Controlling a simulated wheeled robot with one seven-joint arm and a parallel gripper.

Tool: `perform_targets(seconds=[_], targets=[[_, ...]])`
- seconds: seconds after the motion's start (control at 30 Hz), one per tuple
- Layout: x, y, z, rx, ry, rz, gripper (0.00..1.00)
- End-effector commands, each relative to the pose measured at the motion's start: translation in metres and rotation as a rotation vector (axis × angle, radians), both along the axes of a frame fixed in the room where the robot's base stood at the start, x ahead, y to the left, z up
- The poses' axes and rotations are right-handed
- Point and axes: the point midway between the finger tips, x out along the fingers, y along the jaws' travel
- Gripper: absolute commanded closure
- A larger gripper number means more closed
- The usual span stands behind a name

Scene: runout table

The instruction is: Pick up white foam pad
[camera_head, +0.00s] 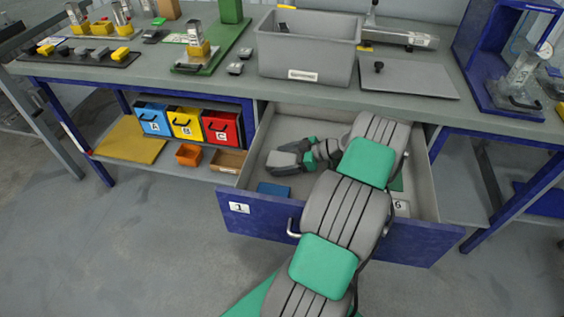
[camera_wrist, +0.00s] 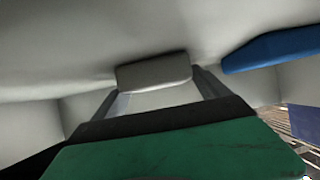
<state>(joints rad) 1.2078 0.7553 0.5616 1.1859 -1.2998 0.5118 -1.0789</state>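In the head view my gripper (camera_head: 274,163) is low inside the open drawer (camera_head: 330,232), pointing left. The pad cannot be clearly told apart from the gripper there.
A flat blue item (camera_head: 273,190) lies in the drawer near its front, and a blue piece (camera_wrist: 272,48) shows right of the pad. Drawer walls stand close around. A grey bin (camera_head: 305,50) and grey plate (camera_head: 408,78) are on the worktop above.

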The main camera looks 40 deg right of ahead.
Motion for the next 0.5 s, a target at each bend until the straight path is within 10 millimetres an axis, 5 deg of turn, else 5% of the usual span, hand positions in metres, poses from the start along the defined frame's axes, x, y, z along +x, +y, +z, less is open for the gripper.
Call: perform_targets(seconds=[0.5], targets=[[-0.0001, -0.0002, 0.0003, 0.0, 0.0, 0.0, 0.58]])
